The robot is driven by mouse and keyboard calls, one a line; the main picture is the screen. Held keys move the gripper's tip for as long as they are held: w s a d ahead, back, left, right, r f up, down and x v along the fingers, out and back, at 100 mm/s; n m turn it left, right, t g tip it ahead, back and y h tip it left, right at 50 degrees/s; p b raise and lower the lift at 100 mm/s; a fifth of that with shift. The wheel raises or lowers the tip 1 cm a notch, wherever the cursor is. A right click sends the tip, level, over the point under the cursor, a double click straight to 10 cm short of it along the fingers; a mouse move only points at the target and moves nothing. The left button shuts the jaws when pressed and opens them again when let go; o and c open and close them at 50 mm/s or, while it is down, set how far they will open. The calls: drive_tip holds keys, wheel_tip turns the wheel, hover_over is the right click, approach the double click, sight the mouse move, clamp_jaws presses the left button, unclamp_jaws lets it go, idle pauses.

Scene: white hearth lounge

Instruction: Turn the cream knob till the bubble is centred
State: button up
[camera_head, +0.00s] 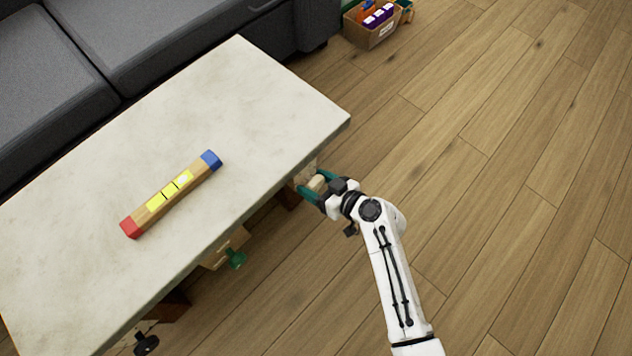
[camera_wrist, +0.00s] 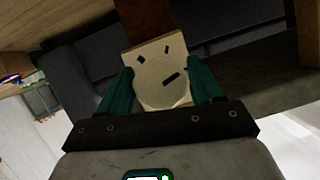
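A wooden spirit level (camera_head: 200,178) lies on the pale table (camera_head: 270,90), with a red end and a blue end. Its yellow vial (camera_head: 156,199) has dark lines, and a pale bubble (camera_head: 184,178) shows off-centre towards the blue end. The cream knob (camera_head: 317,183) is at the table's near right corner, below the top's edge. In the wrist view the cream knob (camera_wrist: 160,94) sits between the teal fingers, in front of a cream block with dark marks. My gripper (camera_head: 316,184) appears shut on the knob, a finger against each side.
A green knob (camera_head: 236,260) and a black knob (camera_head: 146,344) stick out under the table's near edge. A grey sofa (camera_head: 130,40) stands behind the table. A box (camera_head: 371,30) of coloured items is on the floor at the top. The wooden floor at right is clear.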

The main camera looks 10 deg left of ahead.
drive_tip(key=c, duration=0.7)
drive_tip(key=shift+m, duration=0.3)
drive_tip(key=shift+d+f+m+g+y+b, duration=0.15)
drive_tip(key=shift+m+g+y+b, duration=0.3)
drive_tip(key=shift+m+b, duration=0.3)
drive_tip(key=shift+m+g+y+b, duration=0.45)
drive_tip(key=shift+m+y+b, duration=0.25)
drive_tip(key=shift+m, duration=0.45)
drive_tip(key=m+g+y+b, duration=0.1)
drive_tip(key=m+y, duration=0.1)
drive_tip(key=m, duration=0.1)
drive_tip(key=shift+m+b, duration=0.35)
drive_tip(key=shift+m, duration=0.05)
drive_tip(key=shift+m+y+b, duration=0.3)
drive_tip(key=shift+m+y, duration=0.15)
drive_tip(key=shift+m, duration=0.45)
drive_tip(key=shift+r, duration=0.25)
